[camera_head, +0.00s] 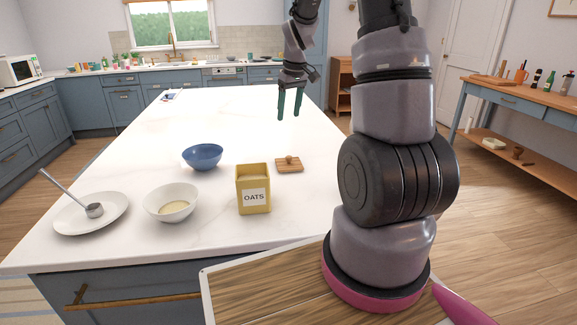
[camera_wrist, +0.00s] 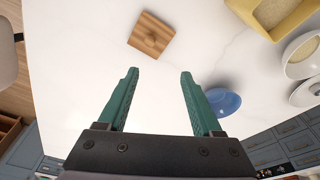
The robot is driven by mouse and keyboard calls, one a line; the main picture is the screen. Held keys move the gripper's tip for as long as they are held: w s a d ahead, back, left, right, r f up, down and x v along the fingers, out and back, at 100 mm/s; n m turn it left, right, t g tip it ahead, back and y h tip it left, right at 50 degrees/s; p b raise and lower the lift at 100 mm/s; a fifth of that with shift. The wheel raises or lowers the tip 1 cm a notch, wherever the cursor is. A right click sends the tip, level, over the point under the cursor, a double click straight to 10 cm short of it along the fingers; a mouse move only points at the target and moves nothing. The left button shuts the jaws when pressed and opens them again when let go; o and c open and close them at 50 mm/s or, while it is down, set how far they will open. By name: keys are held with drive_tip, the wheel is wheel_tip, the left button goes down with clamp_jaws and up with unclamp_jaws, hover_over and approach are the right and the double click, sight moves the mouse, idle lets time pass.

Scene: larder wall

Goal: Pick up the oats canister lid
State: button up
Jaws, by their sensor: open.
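The oats canister lid (camera_head: 289,165) is a square wooden lid with a small knob on top. It lies flat on the white counter, to the right of and a little behind the oats canister. In the wrist view the lid (camera_wrist: 151,35) lies beyond my fingertips, near the top. The yellow oats canister (camera_head: 253,189) stands upright and uncovered, its label facing me; part of it shows in the wrist view (camera_wrist: 270,14). My gripper (camera_head: 290,118) has green fingers pointing down, open and empty, above the counter behind the lid. In the wrist view my gripper (camera_wrist: 158,72) shows nothing between its fingers.
A blue bowl (camera_head: 203,156) stands behind the canister. A white bowl (camera_head: 160,212) with pale contents is left of the canister. A white plate (camera_head: 68,218) holding a metal ladle (camera_head: 93,210) is at far left.

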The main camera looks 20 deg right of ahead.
drive_tip(key=n+g, duration=0.1)
approach(289, 157)
drive_tip(key=f, duration=0.2)
drive_tip(key=shift+w+d+f, duration=0.1)
drive_tip(key=shift+w+f, duration=0.1)
drive_tip(key=shift+f, duration=0.2)
drive_tip(key=shift+w+a+f, duration=0.1)
drive_tip(key=shift+w+f, duration=0.05)
drive_tip(key=shift+f, duration=0.85)
drive_tip(key=shift+w+a+f, duration=0.1)
drive_tip(key=shift+w+f, duration=0.05)
drive_tip(key=shift+f, duration=0.9)
drive_tip(key=shift+w+a+f, duration=0.1)
drive_tip(key=shift+w+f, duration=0.05)
drive_tip(key=shift+f, duration=0.85)
clamp_jaws()
